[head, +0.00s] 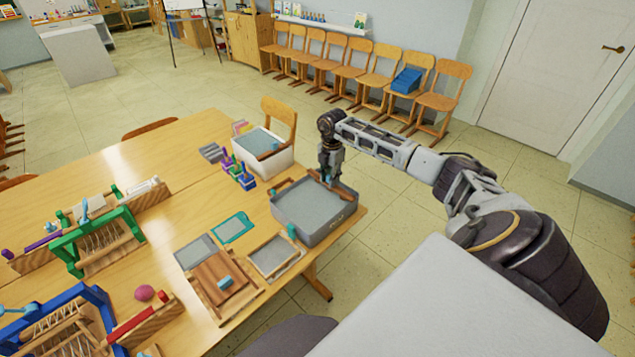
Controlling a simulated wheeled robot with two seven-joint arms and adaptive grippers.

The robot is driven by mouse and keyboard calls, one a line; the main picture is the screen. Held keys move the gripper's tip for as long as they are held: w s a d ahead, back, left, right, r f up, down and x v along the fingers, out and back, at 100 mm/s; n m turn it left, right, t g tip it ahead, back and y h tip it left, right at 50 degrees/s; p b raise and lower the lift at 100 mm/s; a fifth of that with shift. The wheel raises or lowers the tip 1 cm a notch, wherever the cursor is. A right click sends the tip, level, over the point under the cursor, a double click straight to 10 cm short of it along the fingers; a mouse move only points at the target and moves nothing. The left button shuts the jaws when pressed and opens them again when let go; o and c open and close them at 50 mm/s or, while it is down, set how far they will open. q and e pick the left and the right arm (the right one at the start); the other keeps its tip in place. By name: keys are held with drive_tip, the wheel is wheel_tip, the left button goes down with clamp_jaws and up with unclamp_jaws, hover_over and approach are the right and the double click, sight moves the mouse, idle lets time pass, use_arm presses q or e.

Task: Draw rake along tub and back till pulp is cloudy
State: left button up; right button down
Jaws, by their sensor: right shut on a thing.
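A grey tub (318,232) filled with a flat grey surface stands near the table's right end. My right gripper (329,178) is over the tub's far side, pointing down, shut on the rake. Little of the rake (344,190) shows: a brown wooden bar by the tub's far right rim, with a bit of teal at the fingers. The fingers hide the rest, and I cannot tell how deep it sits in the pulp (308,207). The pulp looks even and grey; its cloudiness cannot be judged. My left gripper is out of view.
A white tub (272,168) stands behind the grey one, beside small coloured bottles (240,173). Framed screens (275,256) and a wooden board (222,284) lie in front. Looms (98,240) fill the table's left. Chairs (350,68) line the wall.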

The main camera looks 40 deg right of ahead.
drive_tip(key=d, duration=0.3)
drive_tip(key=shift+w+d+r+b, duration=0.1)
drive_tip(key=shift+w+d+b, duration=0.05)
drive_tip(key=shift+d+b, duration=0.2)
drive_tip(key=c, duration=1.2)
unclamp_jaws()
drive_tip(key=shift+d, duration=0.15)
drive_tip(key=shift+o, duration=0.2)
wheel_tip(320, 180, up, 12)
